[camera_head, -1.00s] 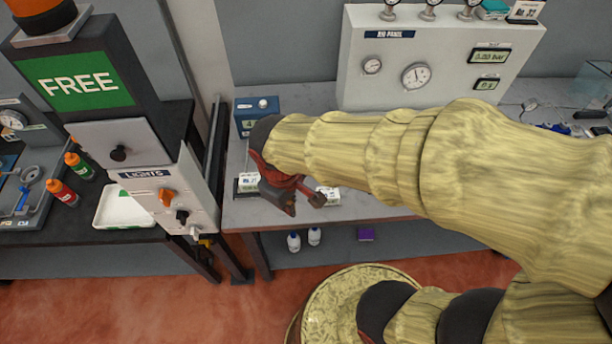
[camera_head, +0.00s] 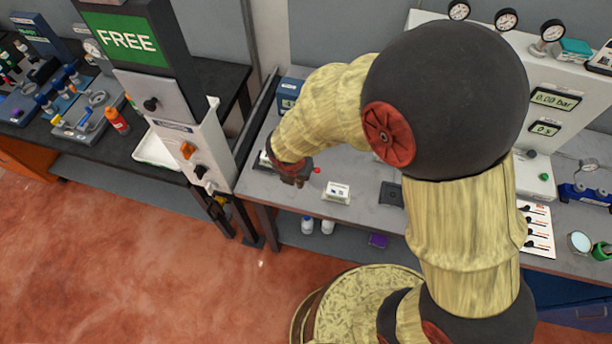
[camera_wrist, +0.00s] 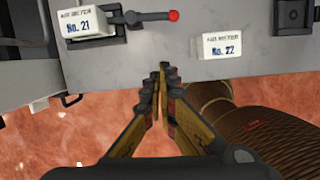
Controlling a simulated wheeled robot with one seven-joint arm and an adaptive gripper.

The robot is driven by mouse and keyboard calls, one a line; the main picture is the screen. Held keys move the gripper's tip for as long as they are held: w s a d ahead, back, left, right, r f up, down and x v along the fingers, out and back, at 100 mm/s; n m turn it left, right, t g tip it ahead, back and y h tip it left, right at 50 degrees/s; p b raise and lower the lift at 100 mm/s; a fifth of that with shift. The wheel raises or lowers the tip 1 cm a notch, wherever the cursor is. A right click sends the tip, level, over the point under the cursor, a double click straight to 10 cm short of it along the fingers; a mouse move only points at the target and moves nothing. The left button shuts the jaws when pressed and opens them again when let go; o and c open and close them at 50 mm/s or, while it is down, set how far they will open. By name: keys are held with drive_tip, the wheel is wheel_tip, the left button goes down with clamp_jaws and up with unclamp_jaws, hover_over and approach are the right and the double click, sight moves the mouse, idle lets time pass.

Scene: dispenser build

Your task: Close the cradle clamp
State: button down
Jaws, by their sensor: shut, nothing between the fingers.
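A dark clamp with a lever ending in a red knob (camera_wrist: 174,15) lies on the grey bench beside a white block marked No. 21 (camera_wrist: 86,22). The lever points right in the wrist view, roughly level with the bench. In the head view only the red knob (camera_head: 317,170) shows clearly; my arm and gripper hide most of the clamp. My gripper (camera_wrist: 163,68) is shut and empty. In the wrist view its tips appear below the lever, near the bench's front edge, apart from the knob. In the head view my gripper (camera_head: 298,181) is just left of the knob.
A white block marked No. 22 (camera_wrist: 222,45) stands right of the clamp, with a dark fixture (camera_head: 392,195) beyond it. A blue box (camera_head: 288,95) stands behind. The FREE sign post (camera_head: 128,40) and light-switch box (camera_head: 188,145) rise at the left.

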drive_tip(key=b+x, duration=0.3)
drive_tip(key=x, duration=0.6)
drive_tip(key=shift+f, duration=0.15)
drive_tip(key=w, duration=0.1)
drive_tip(key=w+d, duration=0.1)
drive_tip(key=shift+w+d+p, duration=0.15)
drive_tip(key=shift+w+p, duration=0.15)
drive_tip(key=shift+w, duration=0.1)
drive_tip(key=shift+w+d+r, duration=0.2)
drive_tip(key=shift+w, duration=0.35)
drive_tip(key=shift+p, duration=0.3)
drive_tip(key=shift+w+d+r+n+p, duration=0.2)
drive_tip(key=shift+w+d+n+p, duration=0.3)
drive_tip(key=shift+p, duration=0.6)
drive_tip(key=shift+w+a, duration=0.1)
